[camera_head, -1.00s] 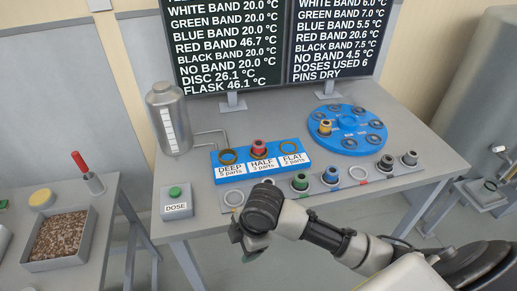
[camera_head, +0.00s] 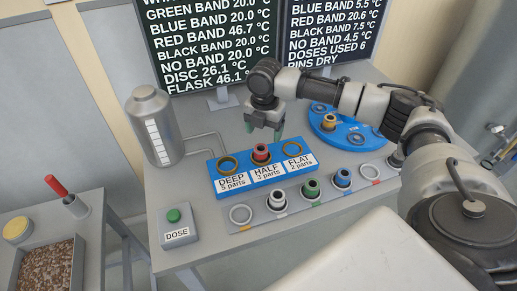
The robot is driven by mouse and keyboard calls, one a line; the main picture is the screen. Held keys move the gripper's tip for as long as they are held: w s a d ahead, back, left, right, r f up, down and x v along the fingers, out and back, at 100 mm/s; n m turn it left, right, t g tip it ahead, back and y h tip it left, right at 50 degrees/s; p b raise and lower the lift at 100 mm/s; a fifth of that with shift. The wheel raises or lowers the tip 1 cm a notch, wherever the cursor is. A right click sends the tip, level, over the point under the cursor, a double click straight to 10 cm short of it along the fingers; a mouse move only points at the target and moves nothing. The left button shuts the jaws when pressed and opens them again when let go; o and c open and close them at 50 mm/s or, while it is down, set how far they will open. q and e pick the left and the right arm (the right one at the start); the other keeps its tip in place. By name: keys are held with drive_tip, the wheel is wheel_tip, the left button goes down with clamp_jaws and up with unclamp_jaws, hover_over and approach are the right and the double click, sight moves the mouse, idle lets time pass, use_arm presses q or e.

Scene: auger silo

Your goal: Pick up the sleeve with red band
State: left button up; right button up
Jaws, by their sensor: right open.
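I cannot tell from this view how far the fingertips are from the sleeve. My left gripper is not in view.
A blue round disc (camera_head: 330,135) lies behind my right arm. A metal flask (camera_head: 154,124) and a DOSE button box (camera_head: 178,229) are at left.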

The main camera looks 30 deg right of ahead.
sight(261, 148)
wheel_tip(261, 148, down, 2)
drive_tip(key=shift+f, duration=0.1)
drive_tip(key=f, duration=0.1)
drive_tip(key=f+p, duration=0.1)
drive_tip(key=f, duration=0.3)
drive_tip(key=shift+w+a, duration=0.15)
drive_tip(key=shift+a, duration=0.25)
drive_tip(key=shift+f+p, duration=0.25)
drive_tip(key=shift+p, duration=0.05)
drive_tip(key=shift+c, duration=0.3)
drive_tip(key=c, duration=0.5)
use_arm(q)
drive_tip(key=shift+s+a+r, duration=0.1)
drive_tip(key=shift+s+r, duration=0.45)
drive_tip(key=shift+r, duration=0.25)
use_arm(e)
drive_tip(key=shift+w, duration=0.1)
drive_tip(key=c, duration=0.7)
drive_tip(key=shift+o, duration=0.2)
